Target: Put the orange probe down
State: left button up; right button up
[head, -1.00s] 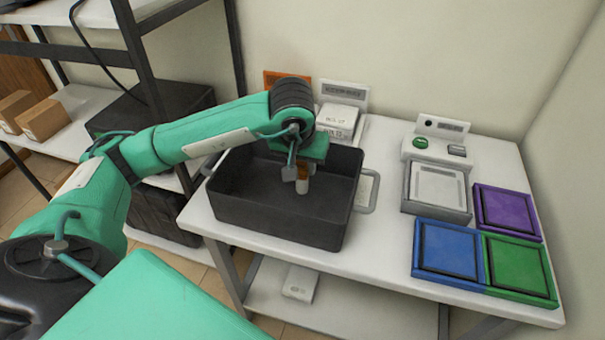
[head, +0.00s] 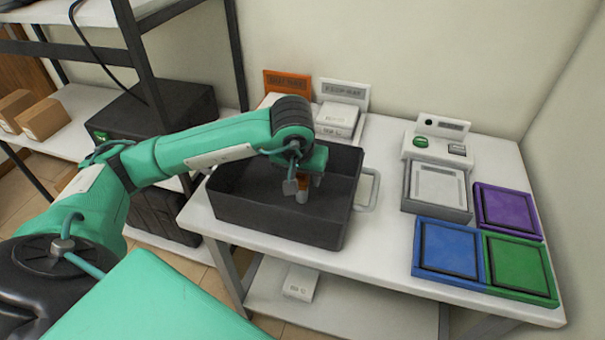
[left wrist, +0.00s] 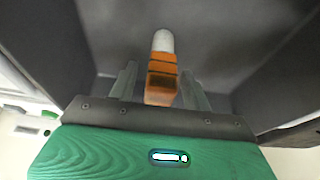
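The orange probe (left wrist: 162,72), with a pale rounded end, is inside the black bin (head: 262,222) on the white table. It also shows small in the head view (head: 302,194). My left gripper (head: 304,185) reaches down into the bin over the probe. In the left wrist view my left gripper (left wrist: 158,75) has its two fingers apart, one on each side of the probe, with a visible gap at the left. I cannot tell whether the probe's end touches the bin floor. My right gripper is not in view.
Blue (head: 448,250), green (head: 520,268) and purple (head: 508,211) trays lie at the table's right. A grey device (head: 437,190) with a green button stands behind them. Orange (head: 287,82) and white (head: 343,93) signs stand behind the bin. The bin walls surround the gripper.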

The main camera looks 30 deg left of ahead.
pick_arm(q)
jog(key=shift+r, duration=0.2)
jog(key=v, duration=1.1)
jog(key=shift+s+r, duration=0.2)
jog(key=shift+r, duration=0.2)
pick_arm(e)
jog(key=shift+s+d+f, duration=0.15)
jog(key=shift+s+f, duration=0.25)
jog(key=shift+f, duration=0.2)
